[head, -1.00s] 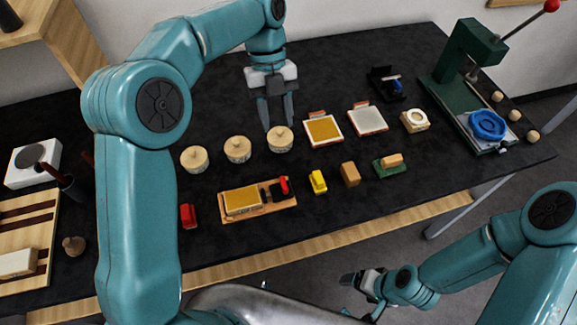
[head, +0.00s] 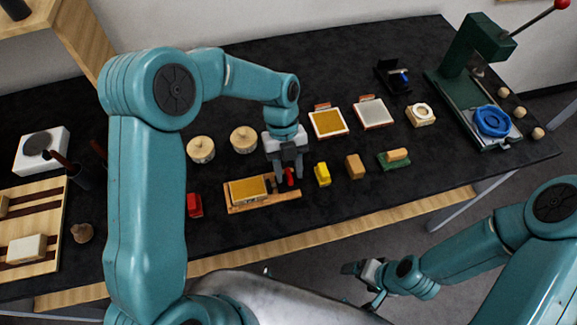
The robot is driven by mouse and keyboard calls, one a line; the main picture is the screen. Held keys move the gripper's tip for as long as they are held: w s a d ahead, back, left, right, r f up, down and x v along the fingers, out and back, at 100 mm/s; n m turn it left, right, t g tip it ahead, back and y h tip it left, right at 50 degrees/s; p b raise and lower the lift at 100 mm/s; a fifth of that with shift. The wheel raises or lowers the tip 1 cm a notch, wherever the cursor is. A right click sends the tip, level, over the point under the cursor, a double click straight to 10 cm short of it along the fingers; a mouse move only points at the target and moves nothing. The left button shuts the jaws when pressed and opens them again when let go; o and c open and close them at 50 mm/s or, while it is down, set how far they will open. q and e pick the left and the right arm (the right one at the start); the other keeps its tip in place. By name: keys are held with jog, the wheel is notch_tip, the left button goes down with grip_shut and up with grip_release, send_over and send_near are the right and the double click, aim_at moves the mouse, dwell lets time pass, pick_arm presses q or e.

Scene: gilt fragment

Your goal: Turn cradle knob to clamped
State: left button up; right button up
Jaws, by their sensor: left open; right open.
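The cradle (head: 262,201) is a wooden base at the front middle of the table. A gold-topped block (head: 247,189) lies on its left part. A small red knob (head: 290,177) shows at its right end, partly hidden by my gripper. My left gripper (head: 288,172) is open and points down over this right end, with the fingers around or just beside the knob; I cannot tell whether they touch it. My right gripper (head: 354,272) is open and empty, in front of the table's front edge.
Close to the cradle stand a red block (head: 194,205) on its left and a yellow block (head: 322,174) on its right. Round wooden pots (head: 243,139) stand behind. A green press (head: 470,75) with a blue wheel is at the right.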

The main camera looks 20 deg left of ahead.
pick_arm(q)
grip_shut()
jog(key=n+t+b, duration=0.1)
jog(key=n+b, duration=0.2)
jog(key=shift+f+h, duration=0.2)
jog(key=shift+h, duration=0.2)
jog(key=n+t+b, duration=0.1)
jog(key=n+b, duration=0.2)
jog(key=n+t+h+b, duration=0.1)
jog(key=n+b, duration=0.3)
jog(key=shift+s+a, duration=0.15)
jog(key=n+t+b, duration=0.1)
jog(key=n+b, duration=0.1)
jog(key=n, duration=0.1)
jog(key=shift+s+r+n+t, duration=0.1)
jog(key=shift+n+t, duration=0.3)
jog(key=shift+s+r+n+t+y+b, duration=0.15)
jog(key=shift+n+t+b, duration=0.35)
jog(key=shift+n, duration=0.45)
jog(key=shift+w+f+n+t+y+b, duration=0.15)
jog(key=shift+n+t+b, duration=0.15)
jog(key=shift+n+b, duration=0.45)
jog(key=shift+s+r+n, duration=0.1)
jog(key=shift+n, duration=0.3)
